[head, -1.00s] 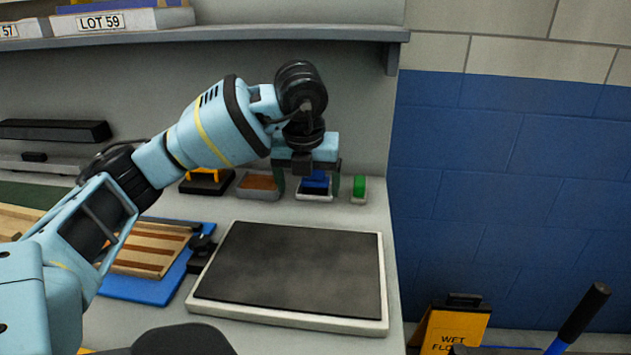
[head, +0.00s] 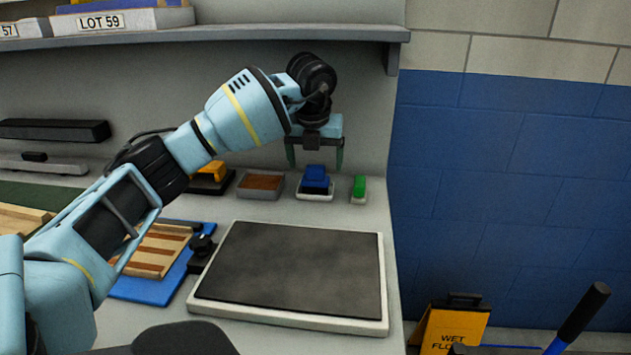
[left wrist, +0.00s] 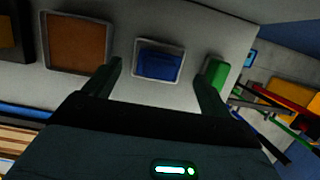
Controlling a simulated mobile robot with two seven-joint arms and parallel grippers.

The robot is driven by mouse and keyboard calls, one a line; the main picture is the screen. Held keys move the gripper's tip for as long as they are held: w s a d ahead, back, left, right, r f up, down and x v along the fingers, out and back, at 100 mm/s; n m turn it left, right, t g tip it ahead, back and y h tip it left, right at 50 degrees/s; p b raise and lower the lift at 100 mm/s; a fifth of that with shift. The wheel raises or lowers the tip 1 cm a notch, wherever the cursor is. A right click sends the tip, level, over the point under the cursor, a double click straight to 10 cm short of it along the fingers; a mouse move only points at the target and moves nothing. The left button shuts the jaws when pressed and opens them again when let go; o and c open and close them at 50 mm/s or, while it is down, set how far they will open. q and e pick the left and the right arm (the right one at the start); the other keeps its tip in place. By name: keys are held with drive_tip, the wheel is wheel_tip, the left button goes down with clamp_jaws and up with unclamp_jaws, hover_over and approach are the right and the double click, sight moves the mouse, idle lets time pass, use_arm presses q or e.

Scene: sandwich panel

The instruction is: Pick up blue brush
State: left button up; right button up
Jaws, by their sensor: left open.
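The blue brush (head: 316,177) sits in a small white-rimmed tray (head: 315,197) at the back of the bench, near its right end. My left gripper (head: 315,165) is open and empty, pointing down, and appears above the brush. In the left wrist view the blue brush (left wrist: 160,64) lies in its tray beyond and between the two fingertips (left wrist: 162,68), apart from them. My right gripper is in neither view.
A brown-filled tray (head: 261,183) stands left of the brush, with a yellow and black item (head: 212,177) beyond it. A green block (head: 359,187) stands close on the right. A dark-topped plate (head: 290,270) lies in front. A shelf (head: 250,34) overhangs the back.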

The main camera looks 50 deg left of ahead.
sight(315, 166)
use_arm(q)
drive_tip(key=shift+b+x, duration=0.3)
drive_tip(key=shift+x, duration=2.25)
drive_tip(key=c, duration=1.1)
